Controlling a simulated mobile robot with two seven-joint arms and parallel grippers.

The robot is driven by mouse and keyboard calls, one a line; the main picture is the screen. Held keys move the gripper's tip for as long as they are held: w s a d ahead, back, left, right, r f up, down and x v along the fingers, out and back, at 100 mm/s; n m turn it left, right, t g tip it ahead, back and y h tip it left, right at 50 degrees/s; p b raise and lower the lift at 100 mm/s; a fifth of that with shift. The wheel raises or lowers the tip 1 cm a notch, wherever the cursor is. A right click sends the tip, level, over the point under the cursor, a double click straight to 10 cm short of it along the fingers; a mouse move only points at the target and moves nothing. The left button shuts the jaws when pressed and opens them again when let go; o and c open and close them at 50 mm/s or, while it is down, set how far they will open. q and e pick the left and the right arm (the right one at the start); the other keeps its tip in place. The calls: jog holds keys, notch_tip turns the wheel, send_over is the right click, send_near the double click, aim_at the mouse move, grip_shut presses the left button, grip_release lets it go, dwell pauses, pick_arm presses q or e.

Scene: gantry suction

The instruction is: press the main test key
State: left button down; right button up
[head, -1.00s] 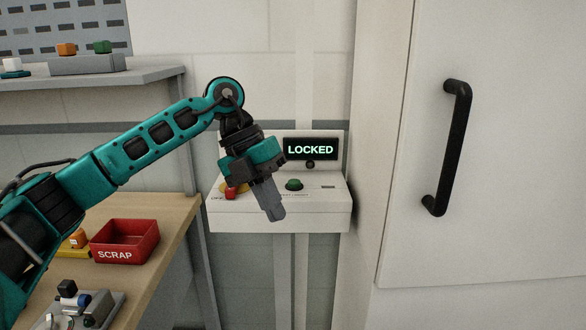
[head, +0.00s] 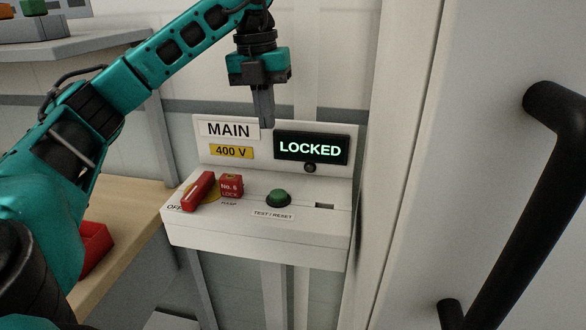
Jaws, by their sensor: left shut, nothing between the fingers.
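The main test key is a green round button (head: 278,197) labelled TEST / RESET on the sloped top of a white control box (head: 260,250). Its back panel carries a MAIN sign (head: 229,130), a yellow 400 V label (head: 231,152) and a dark display (head: 311,148) reading LOCKED. A red handle (head: 198,191) lies at the OFF mark, and a red block (head: 231,186) marked No. 6 LOCK sits beside it. My left gripper (head: 264,124) is shut and empty, pointing down above and behind the button, apart from it. My right gripper is out of view.
A white cabinet door with a black handle (head: 525,210) stands close on the right. At left are a wooden bench (head: 125,205) with a red bin (head: 95,243) and a grey shelf (head: 85,40) above. The space over the box's front is clear.

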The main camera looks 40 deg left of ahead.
pick_arm(q)
jog(key=b, duration=0.3)
send_near(276, 193)
notch_tip(276, 193, down, 5)
jog(key=shift+w+d+f, duration=0.15)
jog(key=shift+d+f, duration=0.1)
jog(key=shift+f, duration=0.7)
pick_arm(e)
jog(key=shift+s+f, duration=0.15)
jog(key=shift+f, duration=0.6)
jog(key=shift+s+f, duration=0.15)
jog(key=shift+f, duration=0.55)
